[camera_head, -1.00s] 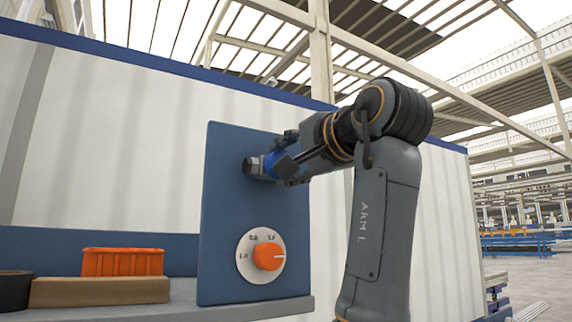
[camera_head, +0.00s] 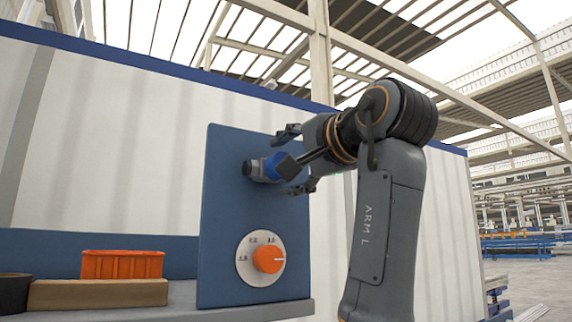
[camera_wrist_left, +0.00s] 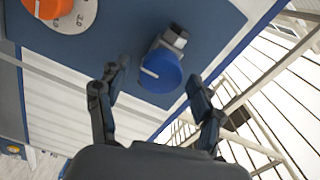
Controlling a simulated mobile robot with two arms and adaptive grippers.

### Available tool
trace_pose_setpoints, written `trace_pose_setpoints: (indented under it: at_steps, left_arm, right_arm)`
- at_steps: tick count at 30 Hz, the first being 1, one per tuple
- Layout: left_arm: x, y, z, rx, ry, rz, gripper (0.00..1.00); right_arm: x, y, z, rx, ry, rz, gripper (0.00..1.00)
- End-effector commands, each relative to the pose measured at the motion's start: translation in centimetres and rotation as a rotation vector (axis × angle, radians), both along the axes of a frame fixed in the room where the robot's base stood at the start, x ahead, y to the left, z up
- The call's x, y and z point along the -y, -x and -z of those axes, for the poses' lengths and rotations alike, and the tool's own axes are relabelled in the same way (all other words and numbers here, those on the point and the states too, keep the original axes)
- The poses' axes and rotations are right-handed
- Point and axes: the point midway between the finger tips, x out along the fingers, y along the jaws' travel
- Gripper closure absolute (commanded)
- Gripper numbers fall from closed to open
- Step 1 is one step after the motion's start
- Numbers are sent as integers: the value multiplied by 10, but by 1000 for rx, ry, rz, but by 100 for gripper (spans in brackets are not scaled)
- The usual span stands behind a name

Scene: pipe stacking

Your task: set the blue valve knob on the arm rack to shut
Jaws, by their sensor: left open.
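The blue valve knob (camera_head: 272,167) sits on a grey valve body that sticks out from the upper part of a blue panel (camera_head: 225,215). In the left wrist view the knob (camera_wrist_left: 163,72) shows a short white mark on its face. My left gripper (camera_head: 292,160) is open in front of the knob, one finger above it and one below it in the head view. In the left wrist view the fingers (camera_wrist_left: 152,80) are spread on both sides of the knob, with visible gaps. Part of the knob is hidden behind my gripper in the head view.
An orange dial (camera_head: 268,259) on a white numbered plate is lower on the same panel. A white wall is behind.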

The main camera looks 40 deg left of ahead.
Motion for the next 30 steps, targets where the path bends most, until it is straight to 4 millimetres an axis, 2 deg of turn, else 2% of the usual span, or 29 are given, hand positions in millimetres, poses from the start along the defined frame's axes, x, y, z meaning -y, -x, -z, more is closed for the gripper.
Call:
trace_pose_setpoints:
  at_steps: [9,15,21,30]
  left_arm:
    - [59,24,-1,1,-3,4,33]
    - [91,37,-1,1,-3,3,33]
    - [105,43,0,0,-2,0,33]
    - [105,43,0,0,-1,1,33]
  right_arm:
    - [-2,0,0,1,-1,1,33]
    - [-2,0,0,1,-2,1,33]
    - [-2,0,0,1,-2,1,33]
    - [-2,0,0,1,-2,1,33]
